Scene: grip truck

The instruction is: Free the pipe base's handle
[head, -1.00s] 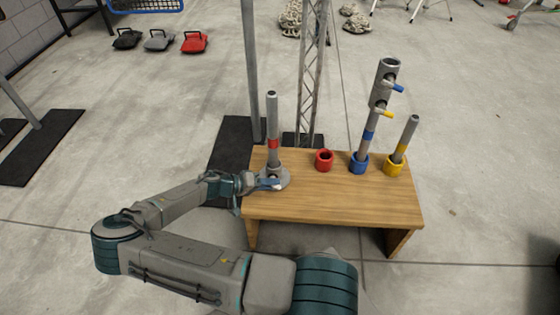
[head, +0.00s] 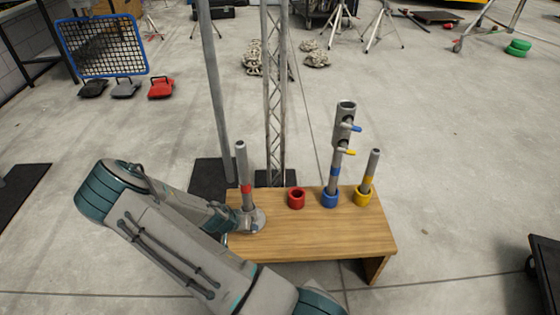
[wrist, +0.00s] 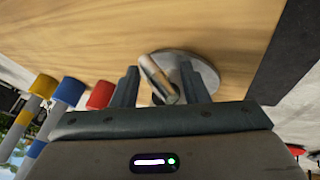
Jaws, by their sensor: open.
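The pipe base (head: 257,222) is a grey round foot at the left end of the wooden table. A grey pipe (head: 243,165) with a red band stands up from it. In the wrist view the base (wrist: 205,75) lies just past my fingers. A short pale bar (wrist: 157,78), which looks like its handle, shows between the fingertips. My gripper (wrist: 160,84) is open, with one finger on each side of the bar. I cannot tell whether either finger touches it. In the head view my arm hides most of the gripper.
On the wooden table (head: 310,240) stand a red ring socket (head: 296,199), a blue socket (head: 330,198) with a tall pipe, and a yellow socket (head: 363,197) with a shorter pipe. A pole (head: 217,90) and a lattice truss (head: 275,100) rise behind the table. The table's front right is clear.

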